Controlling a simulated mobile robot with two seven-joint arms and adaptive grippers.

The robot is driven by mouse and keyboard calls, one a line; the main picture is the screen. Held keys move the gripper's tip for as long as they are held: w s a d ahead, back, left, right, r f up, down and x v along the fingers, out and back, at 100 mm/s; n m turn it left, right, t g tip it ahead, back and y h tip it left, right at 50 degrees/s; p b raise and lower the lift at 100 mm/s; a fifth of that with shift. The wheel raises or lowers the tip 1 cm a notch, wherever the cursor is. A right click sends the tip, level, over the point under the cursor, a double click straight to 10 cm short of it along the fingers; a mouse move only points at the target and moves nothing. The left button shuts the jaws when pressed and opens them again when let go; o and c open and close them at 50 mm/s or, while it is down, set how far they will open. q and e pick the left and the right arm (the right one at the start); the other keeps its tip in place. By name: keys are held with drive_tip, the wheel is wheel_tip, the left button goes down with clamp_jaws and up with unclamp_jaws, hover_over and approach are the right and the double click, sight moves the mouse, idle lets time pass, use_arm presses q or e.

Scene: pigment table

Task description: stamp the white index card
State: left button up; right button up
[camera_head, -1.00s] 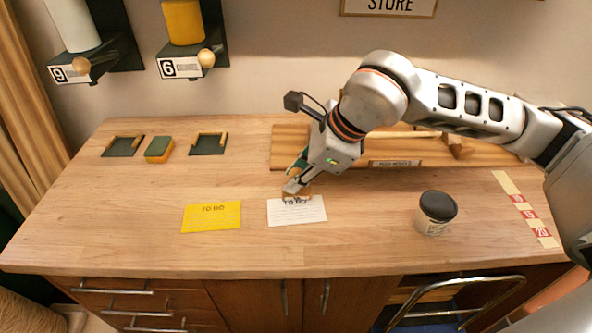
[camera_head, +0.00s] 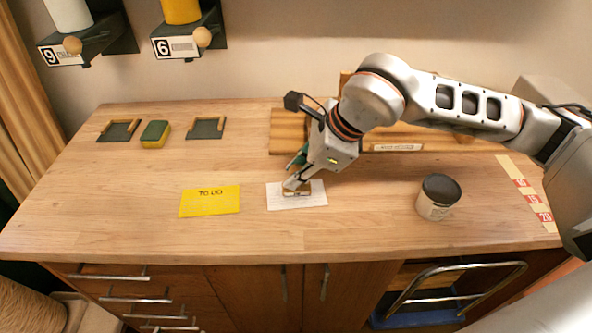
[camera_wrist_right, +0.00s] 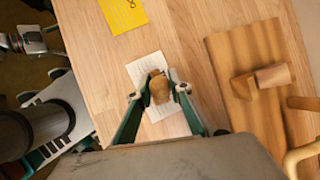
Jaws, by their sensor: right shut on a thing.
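The white index card (camera_head: 312,194) lies flat on the wooden table, and it also shows in the right wrist view (camera_wrist_right: 146,66). In the right wrist view the stamp (camera_wrist_right: 160,88) sits between the two fingertips, above or on the card. I cannot tell whether its underside touches the card. The card's heading is hidden behind the stamp and fingers.
A yellow "TO DO" card (camera_head: 210,202) lies left of the white card. A dark-lidded jar (camera_head: 438,198) stands to the right. Two dark trays (camera_head: 119,131) (camera_head: 206,129) flank a green-and-yellow sponge (camera_head: 155,133) at the back left. A wooden rack (camera_head: 287,130) stands behind the gripper.

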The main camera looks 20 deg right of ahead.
drive_tip(key=shift+s+f+b, duration=0.15)
drive_tip(key=shift+f+b, duration=0.4)
drive_tip(key=shift+f, duration=0.15)
idle(2.1)
drive_tip(key=shift+r+p, duration=0.6)
drive_tip(key=shift+r, duration=0.6)
drive_tip(key=shift+r+p, duration=1.15)
drive_tip(key=shift+r, duration=1.35)
drive_tip(key=shift+d+f, duration=0.1)
